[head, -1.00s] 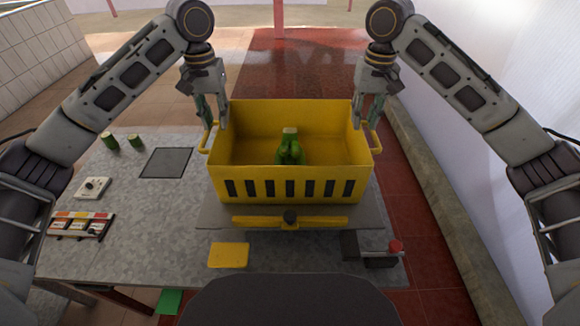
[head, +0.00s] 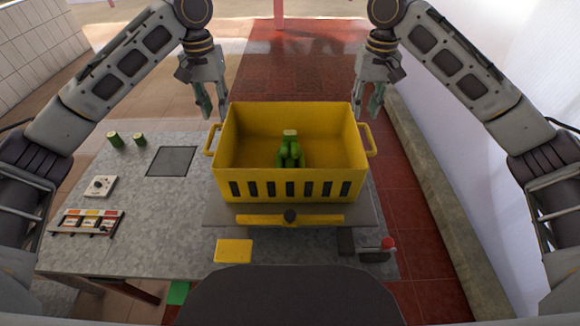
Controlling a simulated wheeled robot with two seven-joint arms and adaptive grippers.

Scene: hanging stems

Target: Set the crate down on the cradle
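The yellow crate (head: 258,186) sits upright in the middle of the head view, with slots in its front wall and a loop handle on each side. A green bunch of fruit (head: 290,153) stands inside it. The crate rests on the cradle, a grey plate (head: 222,216) with a yellow bar (head: 322,219) along its front. How the crate's underside meets the plate is hidden. My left gripper (head: 214,110) is open and empty, above and behind the left handle. My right gripper (head: 368,107) is open and empty, above and behind the right handle. Neither touches a handle.
The grey worktop (head: 145,225) carries two green stubs (head: 126,140), a dark square (head: 172,161), a dial box (head: 101,186) and a rack of coloured blocks (head: 88,222). A white wall (head: 490,130) stands right.

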